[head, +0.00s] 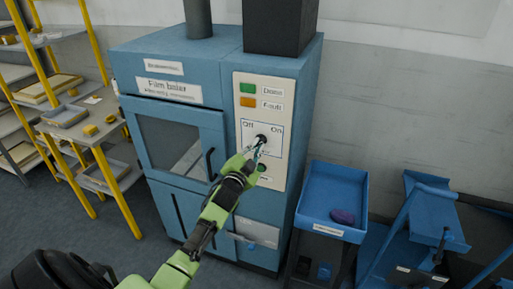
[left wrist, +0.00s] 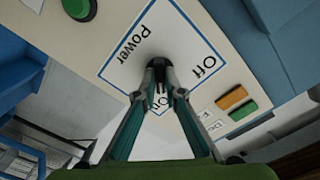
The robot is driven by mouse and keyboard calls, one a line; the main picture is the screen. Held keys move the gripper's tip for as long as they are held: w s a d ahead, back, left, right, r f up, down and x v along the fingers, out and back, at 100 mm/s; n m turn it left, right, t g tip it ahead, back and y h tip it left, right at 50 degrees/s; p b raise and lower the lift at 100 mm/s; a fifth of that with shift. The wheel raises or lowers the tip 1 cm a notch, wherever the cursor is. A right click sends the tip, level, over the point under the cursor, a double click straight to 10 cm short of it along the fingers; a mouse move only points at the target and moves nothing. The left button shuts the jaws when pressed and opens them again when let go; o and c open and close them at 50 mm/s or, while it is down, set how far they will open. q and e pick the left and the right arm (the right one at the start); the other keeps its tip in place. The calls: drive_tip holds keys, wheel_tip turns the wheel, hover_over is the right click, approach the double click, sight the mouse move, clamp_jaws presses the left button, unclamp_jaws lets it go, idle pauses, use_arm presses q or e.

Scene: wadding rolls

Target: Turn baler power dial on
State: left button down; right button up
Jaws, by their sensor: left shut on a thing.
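The blue film baler (head: 185,75) stands ahead with a pale control panel (head: 277,95). Its black power dial (head: 262,138) sits on a white plate (head: 274,129) marked Off at left and On at right. My left gripper (head: 257,148) is shut on the dial from the front. In the left wrist view, the fingers (left wrist: 158,82) close around the dark dial (left wrist: 158,64), with Off showing at upper right and On partly hidden behind the fingers. I cannot tell which mark the dial points to. My right gripper is not in view.
Green Done (head: 247,88) and orange Fault (head: 247,101) lamps sit above the dial. A green button (left wrist: 78,8) is near the plate. A yellow-framed shelf (head: 100,150) stands left. A blue bin (head: 335,190) holding a purple item (head: 343,217) and a blue cart (head: 435,210) stand right.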

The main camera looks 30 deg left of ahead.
use_arm(q)
drive_tip(key=shift+f, duration=0.1)
idle(0.4)
drive_tip(key=c, duration=2.1)
unclamp_jaws()
drive_tip(key=shift+c, duration=0.2)
drive_tip(key=shift+s, duration=0.1)
drive_tip(key=v, duration=1.1)
drive_tip(key=shift+s+d, duration=0.2)
drive_tip(key=shift+s, duration=0.2)
